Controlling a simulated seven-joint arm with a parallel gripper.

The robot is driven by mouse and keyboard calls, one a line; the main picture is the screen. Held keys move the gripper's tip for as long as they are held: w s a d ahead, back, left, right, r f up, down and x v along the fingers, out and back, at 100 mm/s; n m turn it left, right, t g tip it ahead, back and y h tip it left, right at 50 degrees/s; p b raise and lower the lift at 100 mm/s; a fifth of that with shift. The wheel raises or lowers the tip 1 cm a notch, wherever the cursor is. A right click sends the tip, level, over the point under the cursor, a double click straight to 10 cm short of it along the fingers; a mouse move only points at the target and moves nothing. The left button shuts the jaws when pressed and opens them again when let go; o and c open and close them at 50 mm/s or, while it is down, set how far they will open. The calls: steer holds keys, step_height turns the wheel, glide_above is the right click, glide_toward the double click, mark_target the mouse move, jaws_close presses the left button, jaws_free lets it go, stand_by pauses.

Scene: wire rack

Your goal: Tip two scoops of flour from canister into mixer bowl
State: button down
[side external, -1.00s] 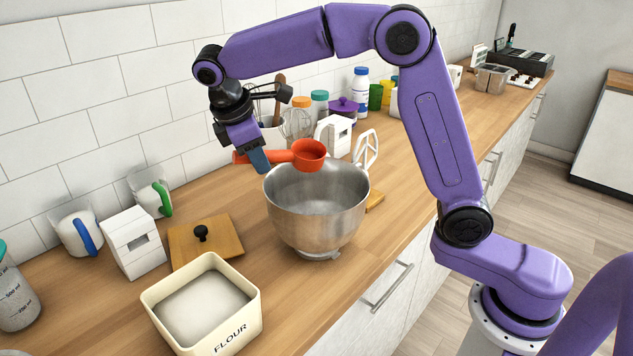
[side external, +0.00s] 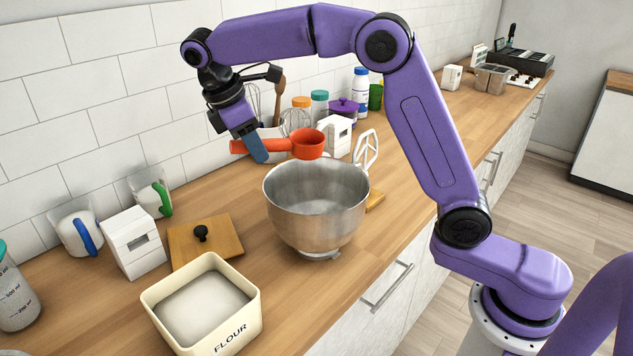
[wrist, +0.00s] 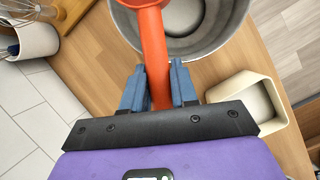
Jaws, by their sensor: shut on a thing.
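My gripper (side external: 258,152) is shut on the handle of an orange-red scoop (side external: 308,146). In the wrist view, the blue fingers of my gripper (wrist: 158,88) sit on either side of the scoop handle (wrist: 154,45). The scoop's cup is above the back rim of the steel mixer bowl (side external: 315,215), apart from it, with its opening facing roughly up. I cannot tell whether the cup holds flour. The cream flour canister (side external: 237,325) stands open at the front left with white flour (side external: 203,308) in it. The bowl also shows in the wrist view (wrist: 212,42); its contents are unclear.
The wooden lid (side external: 220,240) lies behind the canister. A white box (side external: 135,243) and measuring cups with blue (side external: 87,236) and green (side external: 163,200) handles stand near the wall. Jars, a white beater (side external: 367,150) and another white box (side external: 336,133) stand behind the bowl.

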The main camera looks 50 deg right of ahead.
steer(key=shift+w+r+g, duration=0.15)
steer(key=shift+r+g, duration=0.25)
steer(key=shift+r, duration=0.2)
steer(key=shift+d, duration=0.15)
steer(key=w+d+f+m+g+y, duration=0.2)
steer(key=d+f+m+y, duration=0.2)
steer(key=d+m, duration=0.8)
steer(key=shift+d+f+m+g, duration=0.3)
steer(key=shift+f, duration=0.65)
steer(key=shift+w, duration=0.15)
steer(key=w+a+r+t, duration=0.1)
steer(key=a+r, duration=0.2)
steer(key=a, duration=0.4)
steer(key=w+a+r+t, duration=0.1)
steer(key=w+a+r, duration=0.15)
steer(key=a, duration=0.45)
steer(key=s+a+r+m+t+h, duration=0.1)
steer(key=s+a+m+t, duration=0.15)
steer(key=a, duration=0.45)
steer(key=s+a+r+m+t, duration=0.2)
steer(key=s+a+m, duration=0.15)
steer(key=a, duration=0.35)
steer(key=d+f+m+h, duration=0.1)
steer(key=d+f+m, duration=0.3)
steer(key=d, duration=0.1)
steer(key=shift+s+f+m, duration=0.35)
steer(key=shift+s+m, duration=0.05)
